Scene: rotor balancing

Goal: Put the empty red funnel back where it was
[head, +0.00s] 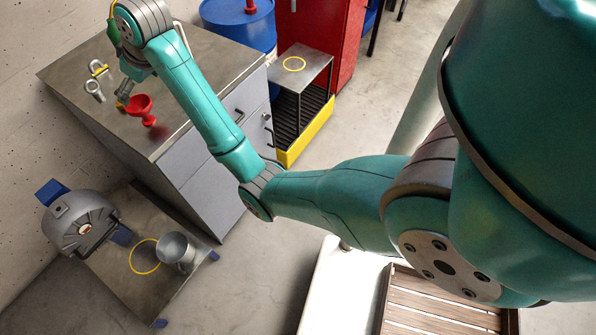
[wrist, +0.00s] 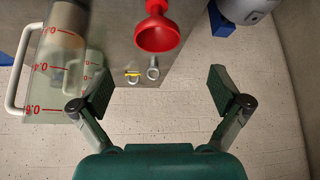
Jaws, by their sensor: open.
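The red funnel (head: 139,106) is mouth-up, spout down, over the metal top of the grey cabinet (head: 205,62), near its front left part. In the head view I cannot tell whether its spout touches the top. The funnel shows in the wrist view (wrist: 157,34) at top centre, ahead of the fingertips, its mouth empty. My gripper (head: 122,97) is beside the funnel at its left, partly hidden by my wrist. In the wrist view my gripper (wrist: 160,90) is wide open with nothing between the fingers.
A clear jug with red marks (wrist: 50,75) is close on the wrist view's left. A low table (head: 172,285) holds a metal pot (head: 175,250) and a yellow ring (head: 144,257).

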